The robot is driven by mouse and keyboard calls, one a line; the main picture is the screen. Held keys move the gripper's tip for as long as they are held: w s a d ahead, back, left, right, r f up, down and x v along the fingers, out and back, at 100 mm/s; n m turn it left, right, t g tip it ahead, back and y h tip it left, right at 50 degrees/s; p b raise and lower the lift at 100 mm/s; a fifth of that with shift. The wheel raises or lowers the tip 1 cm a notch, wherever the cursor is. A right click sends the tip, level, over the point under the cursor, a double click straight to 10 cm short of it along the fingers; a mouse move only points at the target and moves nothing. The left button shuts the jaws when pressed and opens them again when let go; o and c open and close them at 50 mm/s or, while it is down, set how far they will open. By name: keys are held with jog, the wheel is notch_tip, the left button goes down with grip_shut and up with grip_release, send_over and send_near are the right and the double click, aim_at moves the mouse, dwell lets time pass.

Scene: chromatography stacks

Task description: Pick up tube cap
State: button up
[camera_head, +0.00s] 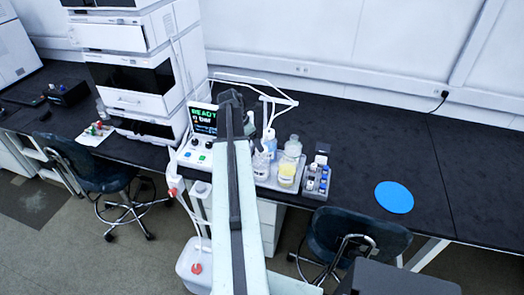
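My arm reaches up from the bottom centre, and my gripper (231,98) is at its far end, over the bench beside the lit screen. Its fingers are too small and dark to show whether they are open or shut, and I see nothing clearly held. I cannot tell for sure which item is the tube cap. A small rack (317,180) with several vials, some with blue parts, stands on the bench right of my arm. Small red and green items lie on a white mat (94,136) at the left.
A tray with bottles (288,170) stands beside my arm. The instrument with the READY screen (203,121) is just left of it. A tall chromatography stack (135,80) stands further left. A blue disc (394,197) lies on open bench. Chairs (350,237) stand in front.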

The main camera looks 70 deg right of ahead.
jog(key=b+x, duration=0.4)
jog(key=x, duration=0.2)
jog(key=shift+s+b, duration=0.15)
jog(key=shift+b, duration=0.2)
jog(key=shift+r, duration=0.1)
jog(key=shift+c, duration=0.3)
jog(key=c, duration=1.4)
jog(key=shift+r, duration=0.1)
